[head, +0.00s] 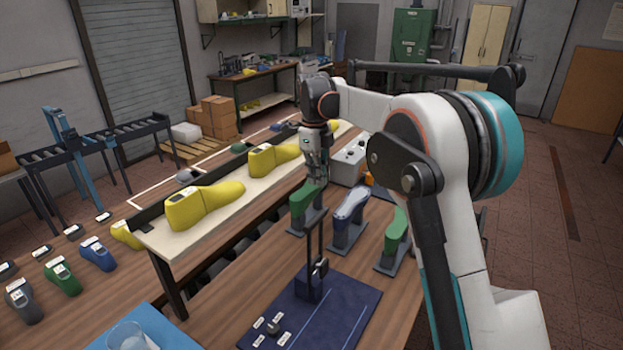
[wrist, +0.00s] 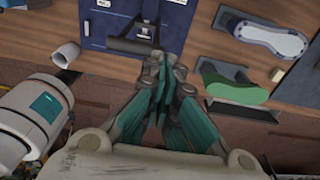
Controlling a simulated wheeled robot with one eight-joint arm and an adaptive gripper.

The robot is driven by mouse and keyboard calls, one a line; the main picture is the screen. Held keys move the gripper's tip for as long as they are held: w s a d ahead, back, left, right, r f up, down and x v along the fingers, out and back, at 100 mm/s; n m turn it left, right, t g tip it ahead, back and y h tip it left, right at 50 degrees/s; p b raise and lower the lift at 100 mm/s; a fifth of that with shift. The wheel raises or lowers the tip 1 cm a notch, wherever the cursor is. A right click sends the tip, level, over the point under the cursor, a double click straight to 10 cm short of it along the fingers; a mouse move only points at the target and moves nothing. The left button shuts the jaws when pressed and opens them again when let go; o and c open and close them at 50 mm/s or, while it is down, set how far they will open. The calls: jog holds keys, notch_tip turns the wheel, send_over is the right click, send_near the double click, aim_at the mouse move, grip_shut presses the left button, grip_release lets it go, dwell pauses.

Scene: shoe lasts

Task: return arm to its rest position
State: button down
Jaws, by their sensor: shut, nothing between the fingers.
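My gripper (head: 318,178) hangs pointing down at the end of my arm, over the middle of the workbench in the head view. In the wrist view its two teal-padded fingers (wrist: 165,75) are together, with nothing between them. In the head view a green shoe last (head: 302,198) shows just left of and below the fingers. I cannot tell the exact gap between them. A blue-grey last (head: 351,205) stands on a holder to the right, and another green last (head: 397,232) is farther right, partly hidden by my arm.
A dark blue mat (head: 345,305) with a black upright stand (head: 316,265) lies in front. A raised shelf (head: 215,222) holds yellow lasts (head: 205,204) at left. A grey control box (head: 349,162) stands behind the gripper. Small lasts (head: 62,276) line the left bench.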

jog(key=shift+a, duration=0.1)
jog(key=s+d+f+n+t+b, duration=0.1)
jog(key=s+d+n+b, duration=0.25)
jog(key=s, duration=0.35)
jog(key=s+d+f+n+t+b, duration=0.1)
jog(key=s+d+n+t+b, duration=0.1)
jog(key=s+n+b, duration=0.35)
jog(key=s+d+n+t+b, duration=0.1)
jog(key=s+d+n+b, duration=0.25)
jog(key=s, duration=0.45)
jog(key=s+d+f+n+t+b, duration=0.1)
jog(key=s+d+f+n+b, duration=0.1)
jog(key=s+f+n+b, duration=0.3)
jog(key=s+d+f+n+t+b, duration=0.2)
jog(key=s+f+n+b, duration=0.2)
jog(key=s+f+n, duration=0.4)
jog(key=s+f, duration=0.6)
jog(key=s, duration=0.1)
jog(key=shift+d+f+t+b, duration=0.2)
jog(key=shift+t+b, duration=0.1)
jog(key=shift+b, duration=0.1)
